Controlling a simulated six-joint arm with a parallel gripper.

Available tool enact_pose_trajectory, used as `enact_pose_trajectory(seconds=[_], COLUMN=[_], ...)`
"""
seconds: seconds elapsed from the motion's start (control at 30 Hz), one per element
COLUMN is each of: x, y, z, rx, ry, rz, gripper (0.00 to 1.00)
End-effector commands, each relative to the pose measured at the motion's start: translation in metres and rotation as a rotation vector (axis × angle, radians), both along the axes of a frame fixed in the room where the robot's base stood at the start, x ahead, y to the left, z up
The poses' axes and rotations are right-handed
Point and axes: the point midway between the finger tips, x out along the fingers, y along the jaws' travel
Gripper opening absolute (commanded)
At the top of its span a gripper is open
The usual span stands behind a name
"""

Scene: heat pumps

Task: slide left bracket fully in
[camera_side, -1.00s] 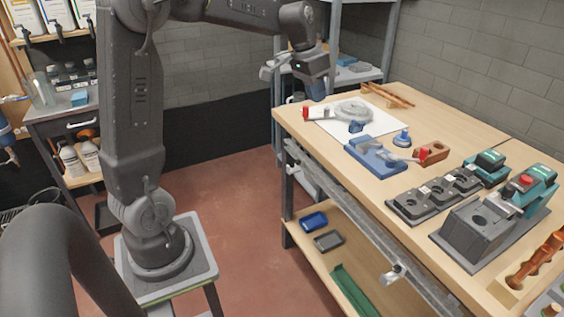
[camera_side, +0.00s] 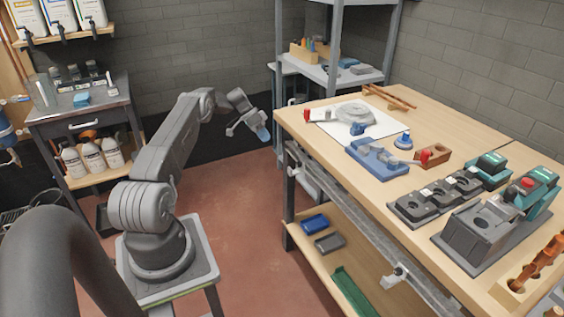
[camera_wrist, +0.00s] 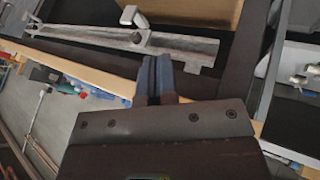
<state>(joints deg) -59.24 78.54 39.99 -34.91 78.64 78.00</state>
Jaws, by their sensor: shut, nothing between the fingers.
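A long grey metal rail (camera_side: 345,220) runs along the bench's front edge. A small grey bracket (camera_side: 305,178) sits near its left end, and another pale bracket (camera_side: 394,273) sits near its right end. How far the left one is in, I cannot tell. My gripper (camera_side: 263,133) is left of the bench's left corner, apart from the rail and brackets. In the wrist view its blue fingers (camera_wrist: 155,76) are together and empty. Behind them a grey metal bar (camera_wrist: 175,44) with a pale block (camera_wrist: 130,15) shows; I cannot tell which bracket that is.
The wooden bench top (camera_side: 345,95) holds a white sheet (camera_side: 345,124), a blue fixture (camera_side: 376,160) and several dark and teal units. A lower shelf (camera_side: 325,268) carries blue, grey and green trays. A grey rack (camera_side: 335,75) stands behind. The floor between my base and the bench is clear.

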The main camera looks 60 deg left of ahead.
Motion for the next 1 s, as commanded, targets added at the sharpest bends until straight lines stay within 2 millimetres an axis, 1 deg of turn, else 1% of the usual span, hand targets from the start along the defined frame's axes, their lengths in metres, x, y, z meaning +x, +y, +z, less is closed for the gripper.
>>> enact_pose_trajectory(seconds=[0.13, 0.27, 0.6, 0.63, 0.67, 0.73, 1.0], x=[0.002, 0.009, 0.036, 0.038, 0.038, 0.037, 0.037], y=[-0.003, -0.013, -0.047, -0.05, -0.051, -0.056, -0.078], z=[-0.01, -0.025, -0.083, -0.086, -0.082, -0.081, -0.082], rx=[-0.004, -0.006, -0.003, -0.004, -0.002, -0.003, -0.003], ry=[-0.003, -0.002, -0.001, -0.001, -0.002, -0.003, -0.001], rz=[-0.001, -0.002, -0.002, -0.002, -0.001, 0.0, 0.001], gripper=[0.0, 0.0, 0.0, 0.0, 0.0, 0.0, 0.0])
